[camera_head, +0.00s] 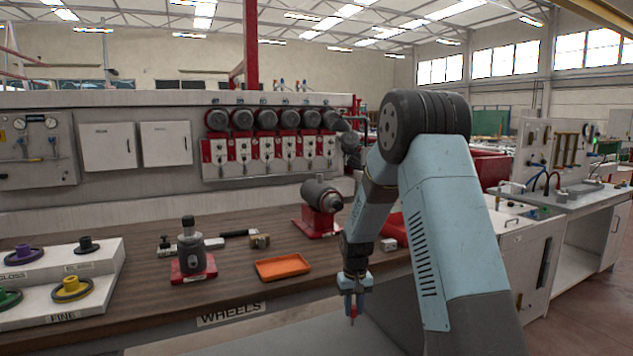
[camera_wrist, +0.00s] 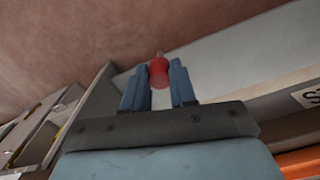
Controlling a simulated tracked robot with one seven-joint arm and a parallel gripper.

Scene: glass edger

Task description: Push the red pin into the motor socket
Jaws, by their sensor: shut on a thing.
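My gripper (camera_head: 353,305) points down in front of the wooden bench's front edge, at the middle right of the head view. It is shut on the red pin (camera_head: 352,319), whose lower end sticks out below the fingertips. In the wrist view the blue fingers of my gripper (camera_wrist: 159,80) hold the red pin (camera_wrist: 159,70) between them, with its thin tip pointing away. A grey motor (camera_head: 318,193) sits on a red stand on the bench, behind and left of my gripper, apart from the pin. I cannot make out a socket opening on it.
An orange tray (camera_head: 283,267) lies near the bench's front edge, left of my gripper. A grey upright unit on a red base (camera_head: 193,265) stands farther left. A white rack (camera_head: 105,270) holds coloured wheels. A red bin (camera_head: 392,229) is behind my arm.

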